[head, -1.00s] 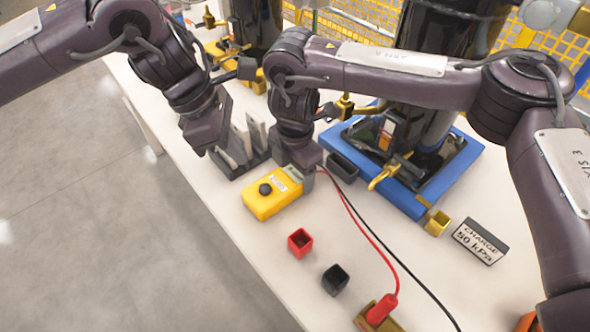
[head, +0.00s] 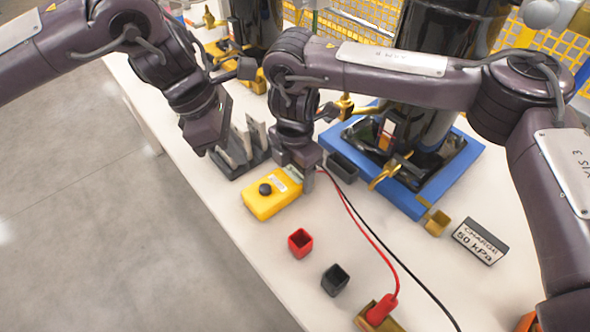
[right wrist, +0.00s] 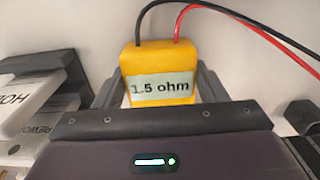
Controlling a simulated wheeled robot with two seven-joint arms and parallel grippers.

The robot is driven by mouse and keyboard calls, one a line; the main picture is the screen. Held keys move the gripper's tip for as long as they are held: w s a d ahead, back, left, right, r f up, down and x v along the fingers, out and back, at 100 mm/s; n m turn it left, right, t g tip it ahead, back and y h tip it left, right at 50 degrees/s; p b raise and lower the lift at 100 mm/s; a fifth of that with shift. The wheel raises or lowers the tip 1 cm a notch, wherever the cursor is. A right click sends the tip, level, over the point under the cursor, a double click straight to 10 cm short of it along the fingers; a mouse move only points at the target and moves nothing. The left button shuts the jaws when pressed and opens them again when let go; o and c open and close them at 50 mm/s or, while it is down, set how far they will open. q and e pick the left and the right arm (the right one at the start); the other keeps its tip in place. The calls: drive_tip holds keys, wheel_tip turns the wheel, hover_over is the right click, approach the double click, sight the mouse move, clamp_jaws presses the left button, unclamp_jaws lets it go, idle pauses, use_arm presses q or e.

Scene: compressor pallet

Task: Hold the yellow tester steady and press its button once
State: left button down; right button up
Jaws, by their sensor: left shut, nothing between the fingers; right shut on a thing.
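The yellow tester (head: 268,200) lies on the white table, its black round button (head: 265,189) facing up. In the right wrist view the tester (right wrist: 152,62) shows a display reading "1.5 ohm", with a black and a red lead coming out of its far end. My right gripper (head: 306,172) is shut on the display end of the tester, a finger on each side. My left gripper (head: 224,153) is shut and empty, up and left of the tester beside the dark grey rack (head: 243,165); its fingertips are partly hidden. It is apart from the button.
A red cup (head: 300,243) and a black cup (head: 335,280) stand in front of the tester. The red lead runs to a red plug (head: 382,310). A blue tray (head: 408,199) with the black compressor and a charge sign (head: 480,241) stand right.

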sight(260, 191)
idle(0.6)
use_arm(q)
drive_tip(key=d+t+h, duration=0.1)
drive_tip(key=t, duration=0.1)
drive_tip(key=d+r+t+h, duration=0.1)
drive_tip(key=t, duration=0.1)
drive_tip(key=d+r+t, duration=0.1)
drive_tip(key=t, duration=0.1)
drive_tip(key=shift+s+h, duration=0.35)
drive_tip(key=shift+h, duration=0.05)
drive_tip(key=shift+f, duration=0.1)
drive_tip(key=shift+f, duration=4.4)
drive_tip(key=shift+f, duration=0.4)
